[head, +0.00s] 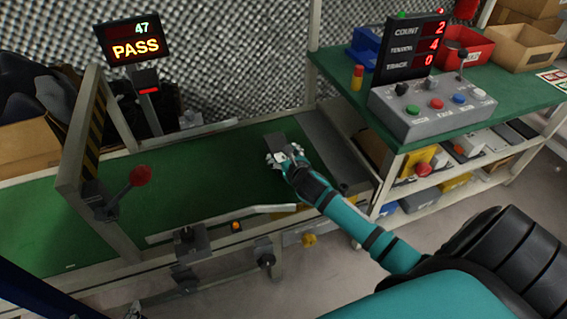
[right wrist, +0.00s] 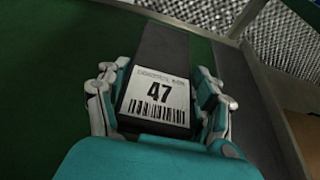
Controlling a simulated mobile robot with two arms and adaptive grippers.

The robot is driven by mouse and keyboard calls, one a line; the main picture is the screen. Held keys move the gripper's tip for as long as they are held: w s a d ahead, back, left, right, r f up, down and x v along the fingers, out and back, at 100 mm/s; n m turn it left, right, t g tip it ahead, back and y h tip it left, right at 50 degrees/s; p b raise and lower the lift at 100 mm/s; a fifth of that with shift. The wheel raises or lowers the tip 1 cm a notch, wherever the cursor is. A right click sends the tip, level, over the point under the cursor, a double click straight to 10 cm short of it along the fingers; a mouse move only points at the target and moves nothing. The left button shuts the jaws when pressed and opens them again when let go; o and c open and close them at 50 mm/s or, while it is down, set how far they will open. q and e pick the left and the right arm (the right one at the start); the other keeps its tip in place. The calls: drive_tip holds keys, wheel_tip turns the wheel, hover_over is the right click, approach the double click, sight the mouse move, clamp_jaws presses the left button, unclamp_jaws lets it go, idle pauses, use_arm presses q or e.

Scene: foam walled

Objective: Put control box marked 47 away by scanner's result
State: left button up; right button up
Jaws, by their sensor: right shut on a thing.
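The control box (right wrist: 160,52) is dark, with a white label reading 47 and a barcode, between the fingers of my right gripper (right wrist: 160,105) in the right wrist view. In the head view my right gripper (head: 287,160) is shut on the box (head: 276,140) at the right end of the green conveyor belt (head: 190,184). I cannot tell whether the box touches the belt. The scanner's display (head: 134,39) reads 47 and PASS, with a red-lit scanner head (head: 147,84) below it. My left gripper is not in view.
A striped gate (head: 84,135) and a red-knobbed lever (head: 138,178) stand at the belt's left. At right, a green-topped bench (head: 440,128) holds a button console (head: 430,108), a count display (head: 412,45), a red bin (head: 466,48) and a cardboard box (head: 524,46). Its lower shelf holds several boxes.

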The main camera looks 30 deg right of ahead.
wheel_tip(320, 180, down, 2)
drive_tip(key=shift+f+b, duration=0.1)
drive_tip(key=shift+b, duration=0.4)
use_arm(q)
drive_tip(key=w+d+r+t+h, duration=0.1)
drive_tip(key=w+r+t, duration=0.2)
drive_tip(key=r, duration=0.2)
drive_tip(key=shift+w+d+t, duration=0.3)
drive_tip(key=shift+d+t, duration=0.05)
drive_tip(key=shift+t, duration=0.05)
use_arm(e)
drive_tip(key=shift+f, duration=0.1)
drive_tip(key=shift+f, duration=0.15)
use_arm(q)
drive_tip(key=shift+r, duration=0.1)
use_arm(e)
drive_tip(key=o, duration=1.7)
